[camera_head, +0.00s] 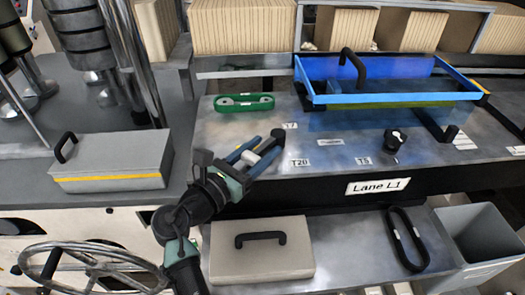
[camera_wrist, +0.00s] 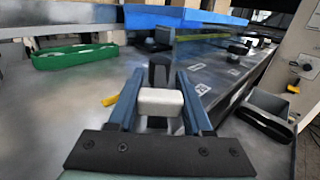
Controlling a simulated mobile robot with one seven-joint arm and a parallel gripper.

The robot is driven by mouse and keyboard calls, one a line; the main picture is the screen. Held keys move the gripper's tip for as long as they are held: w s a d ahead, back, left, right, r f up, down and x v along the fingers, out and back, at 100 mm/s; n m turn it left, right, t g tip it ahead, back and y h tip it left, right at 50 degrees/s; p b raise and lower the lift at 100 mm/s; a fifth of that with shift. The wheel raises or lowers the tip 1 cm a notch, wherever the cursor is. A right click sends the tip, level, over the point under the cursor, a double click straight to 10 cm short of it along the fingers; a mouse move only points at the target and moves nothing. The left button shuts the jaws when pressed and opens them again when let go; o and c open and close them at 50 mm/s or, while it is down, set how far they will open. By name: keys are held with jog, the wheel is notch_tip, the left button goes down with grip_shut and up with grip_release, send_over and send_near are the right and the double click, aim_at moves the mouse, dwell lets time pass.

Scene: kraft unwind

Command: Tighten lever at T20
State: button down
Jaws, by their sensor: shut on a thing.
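My gripper (camera_head: 262,147) is above the metal worktop beside the T20 label (camera_head: 299,162). Its two blue fingers are shut on a pale block-like grip, which I take to be the lever at T20 (camera_wrist: 160,101). In the wrist view the grip sits between the fingers (camera_wrist: 160,92), with a dark post or knob (camera_wrist: 159,68) just beyond it. The fingers and wrist hide most of the lever's base, so its exact angle cannot be told.
A green tray (camera_head: 244,104) lies behind my gripper, and a blue open-topped bin (camera_head: 390,99) stands to the right. A grey lidded box (camera_head: 112,162) is to the left. A beige case (camera_head: 262,262) lies on the lower shelf.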

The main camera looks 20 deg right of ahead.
jog(key=shift+f, duration=0.1)
jog(key=shift+c, duration=1.6)
grip_release()
jog(key=v, duration=1.3)
jog(key=shift+b, duration=0.35)
jog(key=shift+c, duration=0.2)
